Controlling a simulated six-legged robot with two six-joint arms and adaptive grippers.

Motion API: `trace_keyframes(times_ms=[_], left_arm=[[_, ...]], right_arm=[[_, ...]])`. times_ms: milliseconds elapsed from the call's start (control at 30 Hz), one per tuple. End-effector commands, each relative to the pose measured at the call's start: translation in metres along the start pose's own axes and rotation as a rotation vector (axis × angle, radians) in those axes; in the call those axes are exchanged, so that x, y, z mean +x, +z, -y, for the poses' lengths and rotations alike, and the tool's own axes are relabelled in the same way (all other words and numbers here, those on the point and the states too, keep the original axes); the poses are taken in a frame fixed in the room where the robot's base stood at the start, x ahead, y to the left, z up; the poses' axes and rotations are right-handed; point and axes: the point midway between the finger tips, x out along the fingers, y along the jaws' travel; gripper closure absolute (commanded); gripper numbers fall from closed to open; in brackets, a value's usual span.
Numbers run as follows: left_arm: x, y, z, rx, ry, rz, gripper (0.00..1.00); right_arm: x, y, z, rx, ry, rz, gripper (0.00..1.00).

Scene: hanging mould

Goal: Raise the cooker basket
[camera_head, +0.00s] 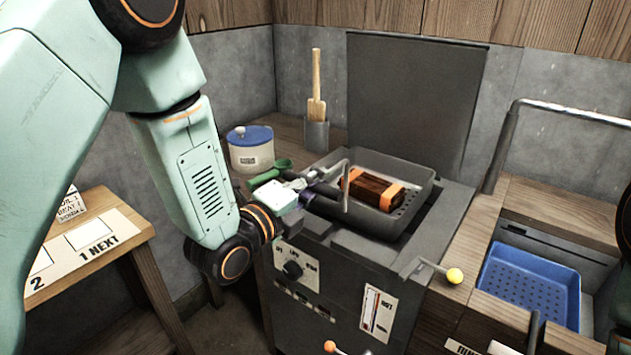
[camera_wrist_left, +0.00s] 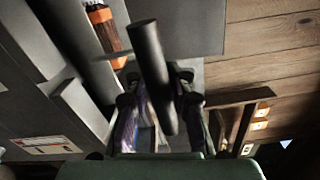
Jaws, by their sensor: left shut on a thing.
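The cooker basket (camera_head: 424,197) is a dark grey tray with a perforated floor, sitting in the top of the grey cooker (camera_head: 340,262). A brown block with orange ends (camera_head: 372,188) lies in it, also partly visible in the left wrist view (camera_wrist_left: 107,28). My left gripper (camera_head: 312,190) is at the basket's near left side, shut on a dark handle bar. In the left wrist view the round dark handle (camera_wrist_left: 152,75) runs between the fingers (camera_wrist_left: 158,100). The exact finger contact is partly hidden. My right gripper is not in view.
A yellow-knobbed lever (camera_head: 454,276) sticks out on the cooker's right, with an orange-knobbed one (camera_head: 331,346) below. A dark upright panel (camera_head: 412,100) stands behind. A blue perforated tray (camera_head: 528,285) lies right. A blue-lidded pot (camera_head: 251,150) and green scoop (camera_head: 283,165) are left.

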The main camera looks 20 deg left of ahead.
Motion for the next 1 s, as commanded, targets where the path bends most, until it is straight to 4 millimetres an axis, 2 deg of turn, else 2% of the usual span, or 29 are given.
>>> trace_keyframes(times_ms=[33,267,300,600,867,1000], left_arm=[[0.0021,0.0031,0.0064,0.007,-0.018,0.007,1.00],[0.0028,0.0037,0.0080,0.008,-0.023,0.008,1.00],[0.0028,0.0038,0.0083,0.008,-0.024,0.009,0.79],[0.0022,0.0030,0.0063,0.005,-0.018,0.007,0.54],[0.0013,0.0018,0.0041,0.003,-0.012,0.004,0.53],[-0.0061,0.0023,0.0032,0.000,-0.010,0.005,0.53]], right_arm=[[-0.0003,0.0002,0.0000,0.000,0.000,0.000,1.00],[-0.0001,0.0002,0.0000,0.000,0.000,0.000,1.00],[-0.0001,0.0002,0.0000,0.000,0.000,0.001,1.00],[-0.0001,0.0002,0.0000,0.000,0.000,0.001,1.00],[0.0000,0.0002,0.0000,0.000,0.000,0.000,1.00],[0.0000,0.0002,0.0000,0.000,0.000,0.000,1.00]])
